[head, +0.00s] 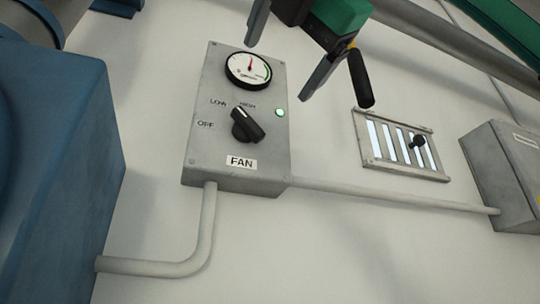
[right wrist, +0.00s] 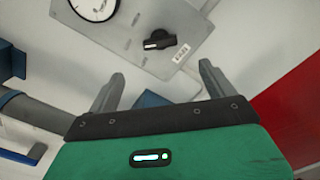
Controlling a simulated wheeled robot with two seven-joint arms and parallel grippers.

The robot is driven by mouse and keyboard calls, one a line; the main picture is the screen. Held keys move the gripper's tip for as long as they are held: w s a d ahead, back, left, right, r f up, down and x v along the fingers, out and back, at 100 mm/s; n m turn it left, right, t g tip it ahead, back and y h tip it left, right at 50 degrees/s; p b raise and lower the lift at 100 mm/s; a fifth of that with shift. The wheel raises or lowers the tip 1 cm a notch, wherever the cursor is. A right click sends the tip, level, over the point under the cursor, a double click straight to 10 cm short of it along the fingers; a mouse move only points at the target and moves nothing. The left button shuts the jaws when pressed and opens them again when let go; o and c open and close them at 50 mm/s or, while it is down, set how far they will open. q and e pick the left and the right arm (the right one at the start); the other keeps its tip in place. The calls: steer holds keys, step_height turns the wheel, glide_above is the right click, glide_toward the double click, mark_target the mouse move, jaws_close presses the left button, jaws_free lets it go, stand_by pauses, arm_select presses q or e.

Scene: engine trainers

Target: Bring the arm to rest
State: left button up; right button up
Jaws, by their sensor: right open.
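My right gripper (head: 277,70) is at the top of the head view, in front of the upper right part of the grey fan box (head: 196,160). Its fingers are spread, with nothing between them. In the right wrist view the open fingers (right wrist: 158,76) point toward the box and stand apart from the black knob (right wrist: 160,44). In the head view the knob (head: 243,125) has its white mark toward the upper side, near the LOW and HIGH labels; its exact setting is hard to tell. My left gripper is not in view.
A round gauge (head: 248,70) and a lit green lamp (head: 280,113) are on the box. A louvred vent (head: 372,136) with a black knob and another grey box (head: 500,165) are at right. A blue block (head: 60,170) fills the left. Conduits (head: 390,198) cross the pale wall.

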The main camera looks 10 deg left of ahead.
steer(key=shift+s+d, duration=0.35)
steer(key=shift+s, duration=0.2)
